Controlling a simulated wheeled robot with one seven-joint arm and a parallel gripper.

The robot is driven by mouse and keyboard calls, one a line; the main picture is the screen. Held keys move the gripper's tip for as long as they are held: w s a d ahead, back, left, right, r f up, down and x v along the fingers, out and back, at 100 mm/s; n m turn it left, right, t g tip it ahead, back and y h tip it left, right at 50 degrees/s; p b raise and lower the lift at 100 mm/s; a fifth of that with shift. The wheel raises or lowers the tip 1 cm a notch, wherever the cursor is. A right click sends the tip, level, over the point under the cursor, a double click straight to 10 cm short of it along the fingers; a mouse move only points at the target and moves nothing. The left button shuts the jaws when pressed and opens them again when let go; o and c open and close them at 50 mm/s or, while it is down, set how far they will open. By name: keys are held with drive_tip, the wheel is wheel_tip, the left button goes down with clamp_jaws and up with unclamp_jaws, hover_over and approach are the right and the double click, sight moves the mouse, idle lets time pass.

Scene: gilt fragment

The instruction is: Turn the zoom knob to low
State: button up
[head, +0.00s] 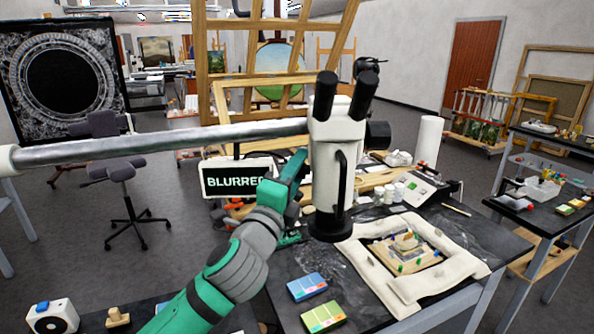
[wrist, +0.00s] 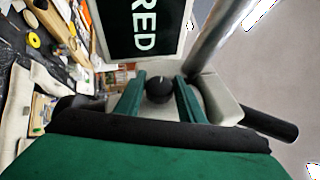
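The white microscope (head: 337,150), with black eyepieces, hangs from a grey boom over the dark table. My gripper (head: 299,160) reaches up to its left side in the head view. In the wrist view, a round black knob (wrist: 159,90) with a short white mark lies between the two green fingers of my gripper (wrist: 160,95). The fingers are apart, with what looks like a narrow gap to the knob on each side. Contact is not clear. This knob is hidden behind my gripper in the head view. No scale or low mark is readable.
A screen (head: 237,178) left of the microscope reads "BLURRE", its right edge covered by my arm. The boom (head: 180,142) runs above my arm. A gilt fragment (head: 408,247) lies in a pale padded frame below. Another black knob (head: 378,135) sticks out on the microscope's right.

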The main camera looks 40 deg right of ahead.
drive_tip(key=c, duration=0.6)
drive_tip(key=shift+o, duration=0.2)
drive_tip(key=shift+r, duration=0.1)
drive_tip(key=n+g+y, duration=0.1)
drive_tip(key=y, duration=0.1)
drive_tip(key=shift+g+y, duration=0.4)
drive_tip(key=shift+n+g+y, duration=0.4)
drive_tip(key=shift+n+y, duration=0.1)
drive_tip(key=shift+y, duration=0.1)
drive_tip(key=o, duration=1.1)
drive_tip(key=shift+c, duration=0.2)
